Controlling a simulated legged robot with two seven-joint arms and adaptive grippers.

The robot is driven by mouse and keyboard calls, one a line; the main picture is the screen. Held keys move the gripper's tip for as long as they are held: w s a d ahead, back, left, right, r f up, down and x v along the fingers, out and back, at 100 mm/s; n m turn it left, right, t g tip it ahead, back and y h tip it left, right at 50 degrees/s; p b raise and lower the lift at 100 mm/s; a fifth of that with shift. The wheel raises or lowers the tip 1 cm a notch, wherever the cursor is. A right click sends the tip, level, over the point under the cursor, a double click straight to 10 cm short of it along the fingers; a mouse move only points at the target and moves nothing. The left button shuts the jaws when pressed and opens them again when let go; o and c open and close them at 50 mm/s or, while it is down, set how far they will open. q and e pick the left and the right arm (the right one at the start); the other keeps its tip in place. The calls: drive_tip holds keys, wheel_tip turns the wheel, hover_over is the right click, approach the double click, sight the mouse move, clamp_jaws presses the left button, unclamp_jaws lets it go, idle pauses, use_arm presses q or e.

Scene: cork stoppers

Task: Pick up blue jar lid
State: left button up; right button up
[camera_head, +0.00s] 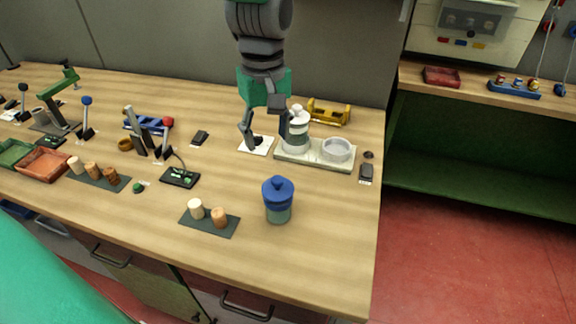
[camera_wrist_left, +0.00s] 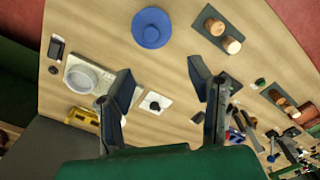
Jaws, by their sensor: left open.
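The blue jar lid (camera_head: 278,187) sits on top of a jar with a teal-grey body (camera_head: 278,213) near the front right of the bench. In the left wrist view the lid (camera_wrist_left: 152,27) shows from above as a round blue disc with a knob. My left gripper (camera_head: 265,132) is open and hangs over the back of the bench, behind and apart from the lid. In the wrist view its two fingers (camera_wrist_left: 163,88) are spread wide, with nothing held between them. My right gripper is not in view.
A pale tray (camera_head: 315,158) with a white-topped jar (camera_head: 298,128) and a round dish (camera_head: 337,149) stands beside the gripper. A white card (camera_head: 262,148) lies below it. A dark mat (camera_head: 222,228) with two corks lies left of the lidded jar. Bare wood surrounds the jar.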

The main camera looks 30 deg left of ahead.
sight(276, 178)
use_arm(q)
drive_tip(key=d+f, duration=0.2)
drive_tip(key=shift+d+f, duration=0.15)
drive_tip(key=shift+f, duration=0.2)
drive_tip(key=f, duration=0.2)
drive_tip(key=a+f, duration=0.1)
drive_tip(key=shift+w+f, duration=0.25)
drive_tip(key=shift+f, duration=0.15)
drive_tip(key=shift+a+f, duration=0.25)
drive_tip(key=f, duration=0.4)
drive_tip(key=shift+d+f, duration=0.15)
drive_tip(key=shift+d, duration=0.2)
drive_tip(key=shift+d+f, duration=0.25)
drive_tip(key=shift+w+d, duration=0.1)
drive_tip(key=shift+d, duration=0.1)
drive_tip(key=shift+a, duration=0.4)
drive_tip(key=c, duration=1.1)
drive_tip(key=shift+a+f, duration=0.1)
drive_tip(key=shift+a, duration=0.05)
